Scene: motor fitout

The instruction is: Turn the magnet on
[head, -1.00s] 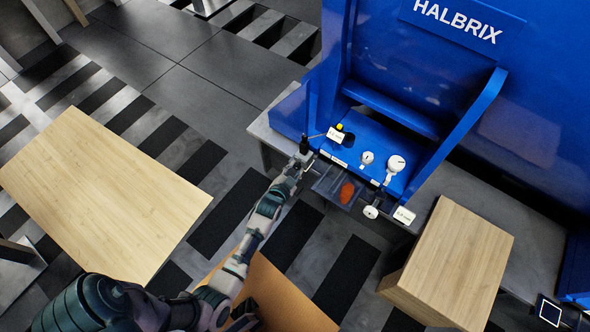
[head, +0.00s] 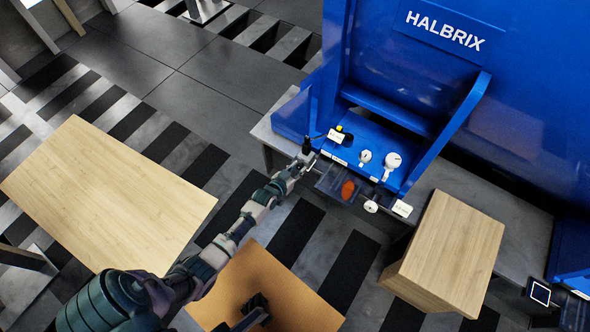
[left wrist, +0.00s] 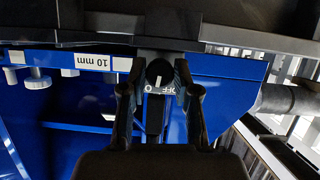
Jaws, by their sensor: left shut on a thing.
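The magnet switch is a dark round knob (left wrist: 159,72) with a white mark, on the blue machine's front. An OFF label (left wrist: 172,88) sits just below it, partly hidden by a finger. The white mark points down, toward the label area. My left gripper (left wrist: 159,68) has its two black fingers on either side of the knob and is shut on it. In the head view my left gripper (head: 306,158) is at the left front corner of the blue machine (head: 385,150). The knob is hidden there behind the gripper.
White gauge-like dials (head: 392,161) and an orange-red part (head: 348,189) lie right of the gripper. A 10 mm label (left wrist: 93,63) is left of the knob. A wooden box (head: 450,250) stands right; a wooden table (head: 105,195) stands left. A dark, unclear object (head: 257,305) is at the bottom.

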